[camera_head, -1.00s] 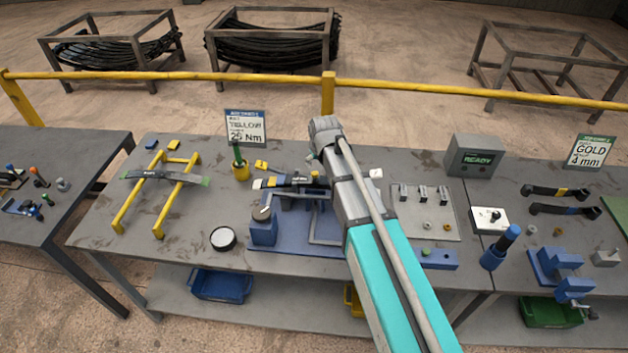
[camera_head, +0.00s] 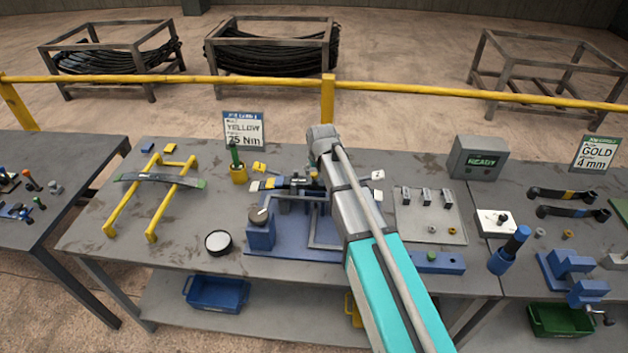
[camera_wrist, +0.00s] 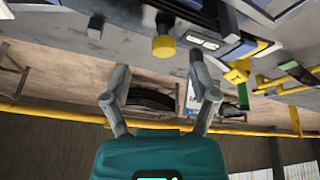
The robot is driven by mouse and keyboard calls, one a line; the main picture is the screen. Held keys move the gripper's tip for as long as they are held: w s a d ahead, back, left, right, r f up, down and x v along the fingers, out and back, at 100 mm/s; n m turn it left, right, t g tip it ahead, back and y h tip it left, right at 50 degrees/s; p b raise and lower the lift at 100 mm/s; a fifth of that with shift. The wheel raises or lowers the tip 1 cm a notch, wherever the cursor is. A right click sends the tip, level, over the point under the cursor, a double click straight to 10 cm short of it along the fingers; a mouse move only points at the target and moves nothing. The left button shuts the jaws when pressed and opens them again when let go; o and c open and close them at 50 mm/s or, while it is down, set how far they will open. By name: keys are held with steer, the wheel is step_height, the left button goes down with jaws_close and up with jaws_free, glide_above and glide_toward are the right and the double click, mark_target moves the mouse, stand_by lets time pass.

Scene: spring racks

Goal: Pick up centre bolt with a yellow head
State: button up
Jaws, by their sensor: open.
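A bolt with a yellow head (camera_wrist: 163,47) and a dark shank shows near the top middle of the wrist view, beside the blue fixture. A small yellow spot (camera_head: 313,172) at the fixture in the head view may be the same head. My gripper (camera_wrist: 159,64) is open and empty. Its two fingers point toward the bench in the wrist view, with the yellow head in line with the gap between them. The distance to the head is hard to tell. In the head view my arm hides the gripper and part of the fixture.
The blue fixture (camera_head: 290,238) stands on the grey bench (camera_head: 165,233). A yellow cup (camera_head: 239,174) with a green-handled tool, a sign (camera_head: 244,130) and a yellow stand (camera_head: 110,218) are to its left. A grey plate (camera_head: 428,226) with small parts is to its right.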

mark_target(315, 174)
steer(key=shift+f, duration=0.1)
steer(key=shift+b+x, duration=2.4)
steer(key=shift+x, duration=0.1)
steer(key=shift+a, duration=0.2)
jaws_close()
steer(key=shift+r, duration=0.2)
